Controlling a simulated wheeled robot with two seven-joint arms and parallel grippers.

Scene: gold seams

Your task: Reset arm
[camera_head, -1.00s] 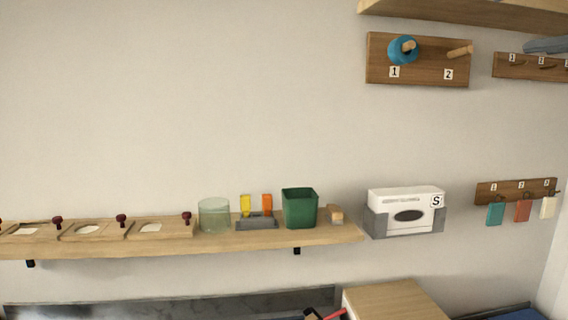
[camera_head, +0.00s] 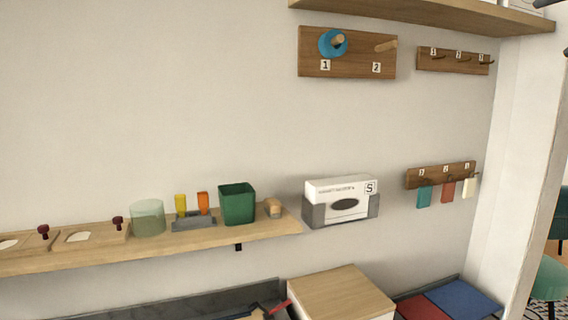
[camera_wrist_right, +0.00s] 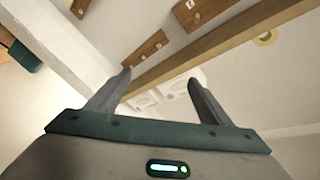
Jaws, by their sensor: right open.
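My right gripper (camera_wrist_right: 160,80) shows in the right wrist view with its two grey fingers spread apart. Nothing is between the fingers. Behind them are a wooden ledge and a peg board seen at a tilt. In the head view, small dark parts at the top right edge may belong to my right arm; I cannot tell. My left gripper is in neither view.
A wall shelf (camera_head: 270,229) holds a glass jar (camera_head: 148,218), a green bin (camera_head: 237,204) and other items. A white box (camera_head: 341,197), peg board (camera_head: 347,62), upper hook rail (camera_head: 453,60) and lower hook rail (camera_head: 440,175) are right of it. A wooden-topped cabinet (camera_head: 340,293) stands below.

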